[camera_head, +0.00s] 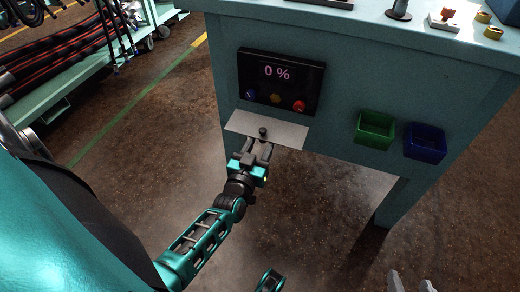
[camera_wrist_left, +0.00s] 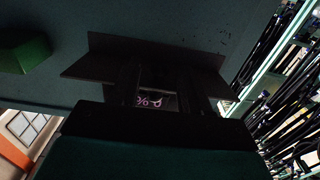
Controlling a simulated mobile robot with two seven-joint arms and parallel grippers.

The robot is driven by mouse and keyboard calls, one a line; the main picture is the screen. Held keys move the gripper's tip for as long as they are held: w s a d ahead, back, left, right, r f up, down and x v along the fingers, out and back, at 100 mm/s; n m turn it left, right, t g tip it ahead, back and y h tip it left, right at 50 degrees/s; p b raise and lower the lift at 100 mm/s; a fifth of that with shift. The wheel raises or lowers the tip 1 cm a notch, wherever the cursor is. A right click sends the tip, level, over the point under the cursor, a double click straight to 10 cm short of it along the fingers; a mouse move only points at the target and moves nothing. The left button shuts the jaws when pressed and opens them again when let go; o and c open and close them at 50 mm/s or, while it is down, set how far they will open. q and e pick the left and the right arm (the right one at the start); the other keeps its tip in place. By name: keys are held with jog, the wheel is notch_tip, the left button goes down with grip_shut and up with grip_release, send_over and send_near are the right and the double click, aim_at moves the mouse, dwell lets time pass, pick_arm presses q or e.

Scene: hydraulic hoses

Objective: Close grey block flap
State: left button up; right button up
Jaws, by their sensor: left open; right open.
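The flap is a flat grey plate (camera_head: 285,133) that sticks out below a black display panel (camera_head: 298,73) on the front of the teal workbench. A small dark knob (camera_head: 263,132) stands on the flap. My left gripper (camera_head: 258,150) is open at the flap's near edge, with its fingertips just below the knob. I cannot tell whether they touch the flap. In the left wrist view the flap (camera_wrist_left: 105,62) is a dark plate in front of the fingers, and the upside-down display shows between them.
The panel reads "0 %" above blue, yellow and red knobs. A green bin (camera_head: 375,129) and a blue bin (camera_head: 425,143) hang right of the flap. A hose rack (camera_head: 85,60) stands at the left. The floor before the bench is clear.

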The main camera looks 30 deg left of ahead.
pick_arm(q)
jog(key=shift+w, duration=0.25)
grip_shut()
dwell(0.3)
